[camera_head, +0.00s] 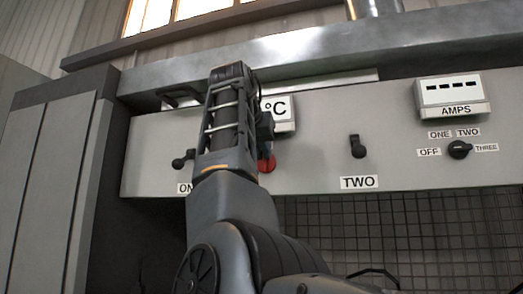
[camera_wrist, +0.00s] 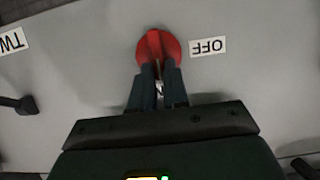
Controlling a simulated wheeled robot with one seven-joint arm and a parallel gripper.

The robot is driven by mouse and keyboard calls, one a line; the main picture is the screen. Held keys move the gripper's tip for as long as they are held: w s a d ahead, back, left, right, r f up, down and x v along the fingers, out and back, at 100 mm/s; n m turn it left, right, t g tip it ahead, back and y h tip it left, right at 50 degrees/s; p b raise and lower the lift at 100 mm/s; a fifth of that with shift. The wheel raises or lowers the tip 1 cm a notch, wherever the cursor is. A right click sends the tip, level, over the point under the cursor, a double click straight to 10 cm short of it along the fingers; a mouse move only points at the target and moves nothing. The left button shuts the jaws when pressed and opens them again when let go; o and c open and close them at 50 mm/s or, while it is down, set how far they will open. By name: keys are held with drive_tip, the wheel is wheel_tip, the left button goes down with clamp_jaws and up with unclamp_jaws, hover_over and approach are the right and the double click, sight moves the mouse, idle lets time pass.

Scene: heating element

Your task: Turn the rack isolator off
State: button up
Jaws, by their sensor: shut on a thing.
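The red rotary knob of the isolator (camera_wrist: 157,45) is on the grey panel, at the top middle of the wrist view. An OFF label (camera_wrist: 208,46), upside down in this view, is to its right. My gripper (camera_wrist: 158,76) is shut on the raised red grip of the knob, a finger on each side. In the head view only part of the red knob (camera_head: 267,164) shows, just right of my forearm; my arm hides the rest of it and most of the gripper.
A black lever above the label TWO (camera_head: 359,147) is right of the knob. Another black lever (camera_head: 182,160) is close to my arm's left side. A black selector (camera_head: 459,149) is below the AMPS meter (camera_head: 450,94). A °C display (camera_head: 279,111) is partly behind my arm.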

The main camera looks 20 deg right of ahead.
sight(260, 163)
clamp_jaws()
drive_tip(key=shift+w, duration=0.1)
drive_tip(key=shift+w+a+f+n+g+h, duration=0.35)
drive_tip(key=shift+n+h, duration=0.9)
drive_tip(key=shift+n, duration=1)
drive_tip(key=shift+w+a+f+n+g+h, duration=0.1)
drive_tip(key=shift+a+f+n+g+h, duration=0.35)
drive_tip(key=shift+n+h, duration=1.25)
drive_tip(key=shift+w+a+f+n+g+h, duration=0.2)
drive_tip(key=shift+f+n+h, duration=0.5)
drive_tip(key=shift+n, duration=2.05)
drive_tip(key=shift+r+t, duration=0.1)
drive_tip(key=shift+t, duration=0.2)
drive_tip(key=o, duration=0.6)
unclamp_jaws()
drive_tip(key=shift+w, duration=0.1)
drive_tip(key=shift+o, duration=0.2)
